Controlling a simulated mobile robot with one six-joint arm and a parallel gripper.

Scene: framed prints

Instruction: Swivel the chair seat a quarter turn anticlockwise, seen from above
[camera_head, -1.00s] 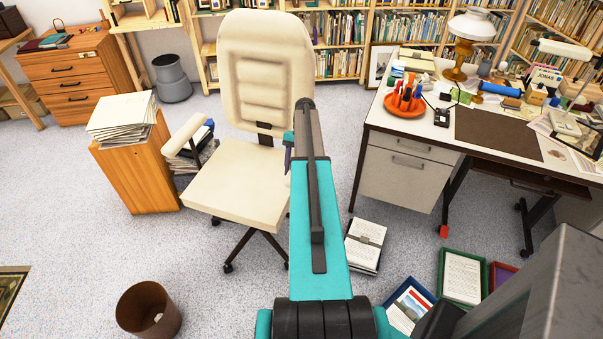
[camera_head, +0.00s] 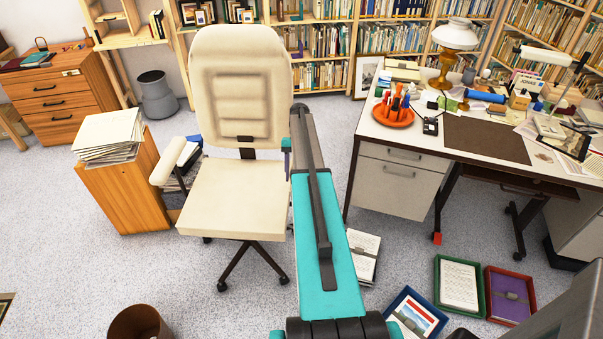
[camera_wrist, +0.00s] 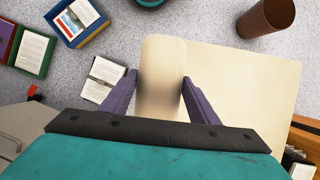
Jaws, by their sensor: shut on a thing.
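The cream office chair (camera_head: 238,205) stands at the centre left of the head view, its seat front facing roughly towards me. Its tall backrest (camera_head: 240,90) is upright at the back. Its left armrest (camera_head: 168,160) is in plain view; the other is hidden behind my arm. My gripper (camera_head: 287,158) is mostly hidden behind my arm at the seat's right side. In the wrist view, my gripper's (camera_wrist: 159,76) purple fingers are shut on the cream armrest (camera_wrist: 162,52), one each side, with the seat (camera_wrist: 235,85) beside it.
A wooden cabinet (camera_head: 125,190) with stacked papers stands close to the chair's left. A desk (camera_head: 450,180) stands to the right. A paper stack (camera_head: 364,255) and several trays (camera_head: 460,284) lie on the floor at right. A brown bin (camera_head: 140,323) is at front left. Floor between bin and chair is clear.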

